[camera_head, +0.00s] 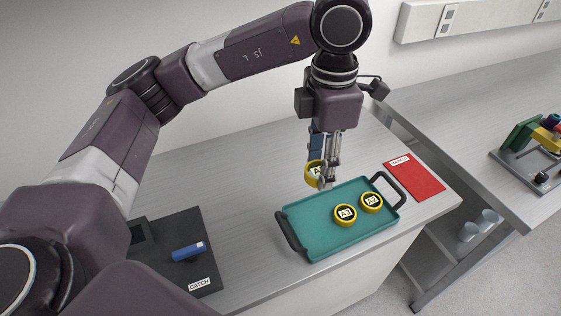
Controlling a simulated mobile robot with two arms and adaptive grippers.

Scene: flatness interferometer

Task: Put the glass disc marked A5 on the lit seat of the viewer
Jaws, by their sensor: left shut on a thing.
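My left gripper (328,180) points down at the back edge of the teal tray (300,242) and is shut on a yellow-rimmed glass disc (312,173). The disc is tilted and partly hidden behind the fingers. Its label begins with A; the rest cannot be read. Two more yellow-rimmed discs lie flat on the tray: one marked A3 (345,214) and one that seems to read A2 (371,202). I cannot make out a viewer with a lit seat. My right gripper is not in view.
A black plate (205,228) labelled CATCH, with a blue piece (187,252) on it, lies at left. A red mat (418,180) lies right of the tray. A coloured apparatus (530,145) stands on the right bench. Clear cups (468,231) stand below it.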

